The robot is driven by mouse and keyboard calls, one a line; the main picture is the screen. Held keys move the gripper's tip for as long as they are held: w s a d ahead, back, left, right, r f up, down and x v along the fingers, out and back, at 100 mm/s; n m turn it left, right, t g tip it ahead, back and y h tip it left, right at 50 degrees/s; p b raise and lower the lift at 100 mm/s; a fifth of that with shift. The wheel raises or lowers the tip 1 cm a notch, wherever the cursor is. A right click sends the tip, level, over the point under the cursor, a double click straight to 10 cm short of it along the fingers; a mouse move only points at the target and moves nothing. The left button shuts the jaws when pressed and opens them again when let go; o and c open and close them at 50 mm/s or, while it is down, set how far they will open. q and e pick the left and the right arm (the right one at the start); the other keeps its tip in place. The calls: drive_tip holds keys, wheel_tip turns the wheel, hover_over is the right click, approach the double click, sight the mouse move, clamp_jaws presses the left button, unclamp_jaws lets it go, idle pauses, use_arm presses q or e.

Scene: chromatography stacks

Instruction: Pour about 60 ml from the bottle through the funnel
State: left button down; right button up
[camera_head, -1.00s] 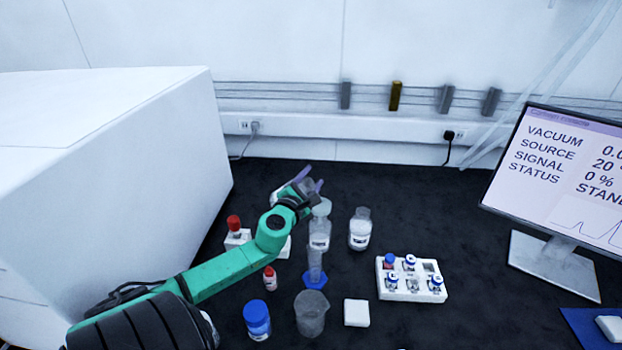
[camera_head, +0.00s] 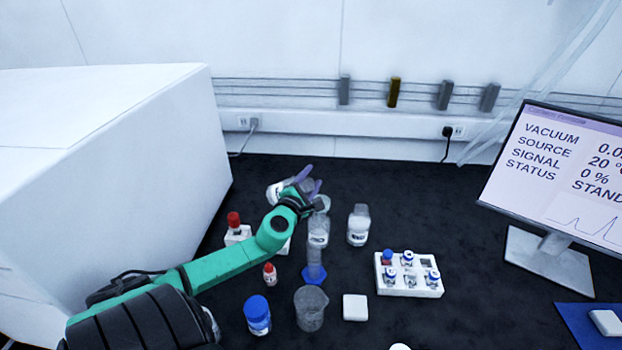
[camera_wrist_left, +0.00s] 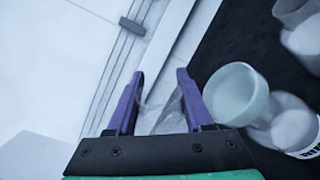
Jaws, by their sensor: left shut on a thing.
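My left gripper (camera_head: 312,187) is shut on a clear bottle (camera_head: 277,191). The bottle is tipped well over, with its labelled body to the left of the fingers. In the left wrist view the purple fingers (camera_wrist_left: 158,88) have clear glass between them. The funnel (camera_head: 321,204) sits on top of a labelled receiving bottle (camera_head: 318,236), just below and right of my gripper. The funnel's wide mouth (camera_wrist_left: 236,95) shows beside the right finger in the wrist view. I cannot make out any liquid stream. My right gripper is not in view.
A white-labelled bottle (camera_head: 358,228) stands right of the funnel. A blue-footed cylinder (camera_head: 314,268), a beaker (camera_head: 311,310), a blue-capped jar (camera_head: 257,314) and a vial rack (camera_head: 408,289) stand in front. A large white box (camera_head: 110,170) is left; a monitor (camera_head: 560,185) right.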

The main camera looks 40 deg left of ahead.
use_arm(q)
drive_tip(key=shift+r, duration=0.15)
drive_tip(key=shift+m+p, duration=0.4)
drive_tip(key=shift+p, duration=0.1)
drive_tip(key=shift+d+m+p, duration=0.1)
drive_tip(key=shift+m+p, duration=0.5)
drive_tip(key=shift+p, duration=0.05)
